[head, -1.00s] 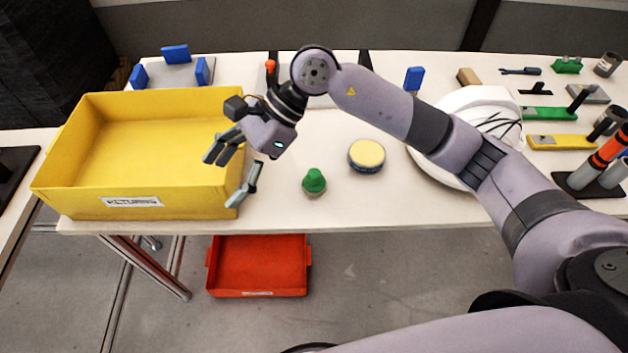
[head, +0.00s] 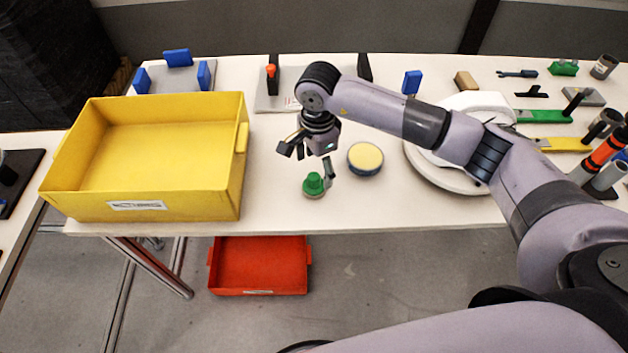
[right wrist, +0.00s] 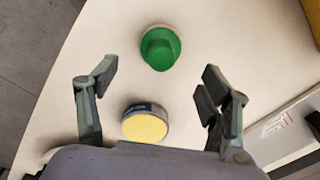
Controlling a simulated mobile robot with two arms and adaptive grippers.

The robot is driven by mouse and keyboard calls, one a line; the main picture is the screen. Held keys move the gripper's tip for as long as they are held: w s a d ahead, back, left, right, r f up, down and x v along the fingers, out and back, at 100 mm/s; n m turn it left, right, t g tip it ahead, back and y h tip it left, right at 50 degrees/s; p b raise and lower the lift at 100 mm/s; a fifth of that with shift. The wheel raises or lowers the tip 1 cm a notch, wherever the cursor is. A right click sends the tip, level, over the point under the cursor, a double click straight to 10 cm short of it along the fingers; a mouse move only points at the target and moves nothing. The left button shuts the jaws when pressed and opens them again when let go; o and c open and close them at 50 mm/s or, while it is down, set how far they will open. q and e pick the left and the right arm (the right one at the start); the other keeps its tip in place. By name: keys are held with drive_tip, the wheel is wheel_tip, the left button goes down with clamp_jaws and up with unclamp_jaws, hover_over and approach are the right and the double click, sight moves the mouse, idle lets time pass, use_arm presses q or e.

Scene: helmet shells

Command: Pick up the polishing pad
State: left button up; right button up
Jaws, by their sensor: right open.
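A small green knob on a pale round base (head: 314,185), likely the polishing pad, stands upright near the table's front edge. It also shows in the right wrist view (right wrist: 160,48), beyond the fingertips. A round tin-like disc (head: 365,158) with a cream top and blue side sits just right of it; it also shows in the right wrist view (right wrist: 145,124). My left gripper is not in view.
A large yellow bin (head: 145,205) stands left on the table. A white helmet shell (head: 440,175) lies right, partly behind my arm. Grey plates with blue and dark posts stand behind. Several tools lie far right. A red bin (head: 258,267) is below the table.

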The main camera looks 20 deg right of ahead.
sight(314, 176)
drive_tip(key=shift+f, duration=0.65)
drive_tip(key=shift+a+f+p, duration=0.1)
drive_tip(key=shift+f+p, duration=0.2)
drive_tip(key=f, duration=0.1)
drive_tip(key=f+p, duration=0.1)
drive_tip(key=f, duration=0.1)
drive_tip(key=shift+s+a+f, duration=0.1)
drive_tip(key=shift+a+f, duration=0.15)
drive_tip(key=shift+f, duration=0.55)
drive_tip(key=shift+c, duration=0.4)
drive_tip(key=c, duration=1.2)
drive_tip(key=shift+r, duration=0.1)
wheel_tip(314, 176, up, 20)
drive_tip(key=b, duration=0.3)
